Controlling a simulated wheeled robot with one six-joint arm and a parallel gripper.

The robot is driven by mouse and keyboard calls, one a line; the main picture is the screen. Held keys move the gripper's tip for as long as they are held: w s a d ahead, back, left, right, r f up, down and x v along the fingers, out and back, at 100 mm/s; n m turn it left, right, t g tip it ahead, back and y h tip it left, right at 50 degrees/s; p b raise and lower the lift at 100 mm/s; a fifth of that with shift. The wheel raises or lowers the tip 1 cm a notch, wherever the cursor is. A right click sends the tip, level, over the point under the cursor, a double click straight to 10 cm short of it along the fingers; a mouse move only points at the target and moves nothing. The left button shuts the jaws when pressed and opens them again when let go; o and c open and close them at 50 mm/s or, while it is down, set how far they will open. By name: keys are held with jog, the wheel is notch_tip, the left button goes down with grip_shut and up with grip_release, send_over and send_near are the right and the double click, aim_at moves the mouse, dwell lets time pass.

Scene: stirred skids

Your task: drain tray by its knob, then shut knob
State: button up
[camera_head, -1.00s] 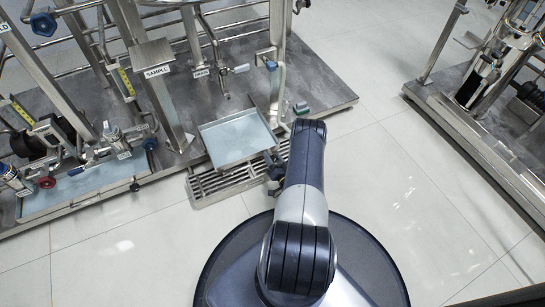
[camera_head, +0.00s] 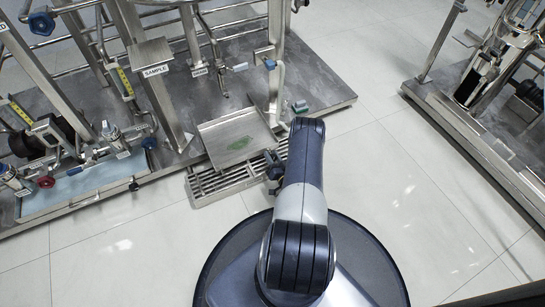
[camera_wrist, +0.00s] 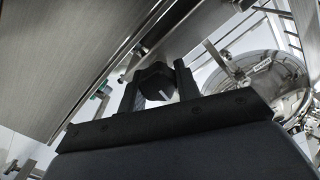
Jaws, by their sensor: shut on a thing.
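The metal tray (camera_head: 220,133) sits on the edge of the left skid, above a slotted floor drain. Its floor is mostly bare metal, with a small green patch (camera_head: 240,143) of liquid or residue near the middle. My gripper (camera_head: 274,172) is at the tray's front right corner, mostly hidden by my own arm. In the wrist view my gripper (camera_wrist: 157,76) is shut on the black knob (camera_wrist: 154,86), which carries a pale mark. The tray's outlet is hidden.
The slotted drain (camera_head: 208,187) lies under the tray's front edge. A sign post marked SAMPLE (camera_head: 160,90) stands left of the tray. Another tray with pale blue liquid (camera_head: 85,187) is at far left. Clear tiled floor (camera_head: 385,190) lies to the right, before a second skid (camera_head: 480,145).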

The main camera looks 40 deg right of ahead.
jog(key=n, duration=0.6)
jog(key=shift+a, duration=0.1)
dwell(0.5)
jog(key=o, duration=1)
